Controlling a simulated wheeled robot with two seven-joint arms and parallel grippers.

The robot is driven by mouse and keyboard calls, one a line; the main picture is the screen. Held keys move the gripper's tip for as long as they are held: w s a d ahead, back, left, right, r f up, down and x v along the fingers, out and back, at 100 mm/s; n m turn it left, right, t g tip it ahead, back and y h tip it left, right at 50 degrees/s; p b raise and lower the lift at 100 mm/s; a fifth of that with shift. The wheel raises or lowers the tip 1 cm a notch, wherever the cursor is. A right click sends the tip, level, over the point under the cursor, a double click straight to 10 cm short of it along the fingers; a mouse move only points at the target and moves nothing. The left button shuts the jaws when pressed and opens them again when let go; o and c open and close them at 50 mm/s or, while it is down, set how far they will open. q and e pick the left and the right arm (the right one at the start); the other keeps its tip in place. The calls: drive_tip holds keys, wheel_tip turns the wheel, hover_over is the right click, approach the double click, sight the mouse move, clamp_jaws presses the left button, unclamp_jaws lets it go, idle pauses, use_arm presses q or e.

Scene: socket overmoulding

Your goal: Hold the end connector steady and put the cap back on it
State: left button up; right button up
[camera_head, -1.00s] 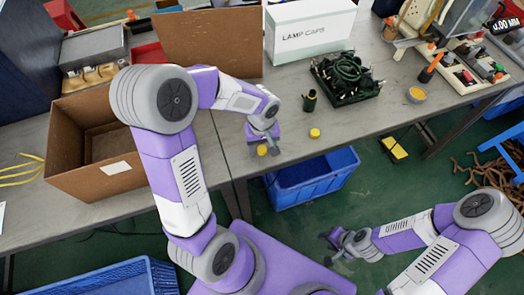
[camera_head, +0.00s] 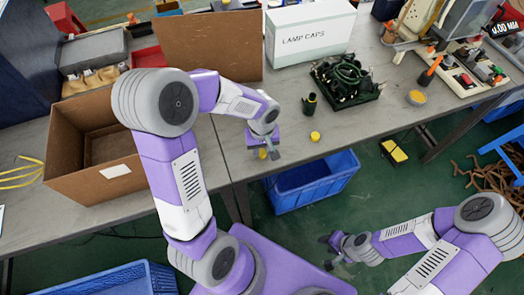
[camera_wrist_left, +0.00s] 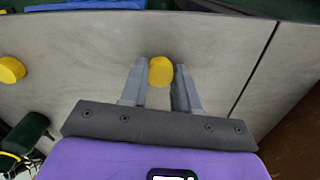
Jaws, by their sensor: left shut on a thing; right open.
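My left gripper (camera_head: 263,152) is low over the front edge of the table. Its fingers are shut on a yellow cap (camera_wrist_left: 160,71), which shows between the fingertips in the left wrist view. A second yellow cap (camera_head: 315,136) lies on the table to the right; it also shows at the left of the wrist view (camera_wrist_left: 11,69). The dark green end connector (camera_head: 310,103) stands upright behind that second cap, and part of it shows in the wrist view (camera_wrist_left: 26,133). My right gripper (camera_head: 327,252) is open and empty, away from the table over the floor.
A tray of dark green connectors and cables (camera_head: 346,81) stands behind the connector. A white box marked lamp caps (camera_head: 310,36) is at the back. An open cardboard box (camera_head: 68,160) is at the left. A blue bin (camera_head: 310,184) stands on the floor below the table edge.

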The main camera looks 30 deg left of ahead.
sight(262, 152)
use_arm(q)
drive_tip(key=shift+r, duration=0.15)
wheel_tip(262, 152, up, 18)
drive_tip(key=p, duration=0.6)
drive_tip(key=w+d+f+m, duration=0.3)
drive_tip(key=d+f+m, duration=0.5)
drive_tip(key=d+f, duration=0.7)
drive_tip(key=shift+d+f, duration=0.15)
drive_tip(key=shift+d, duration=0.3)
drive_tip(key=shift+a, duration=0.15)
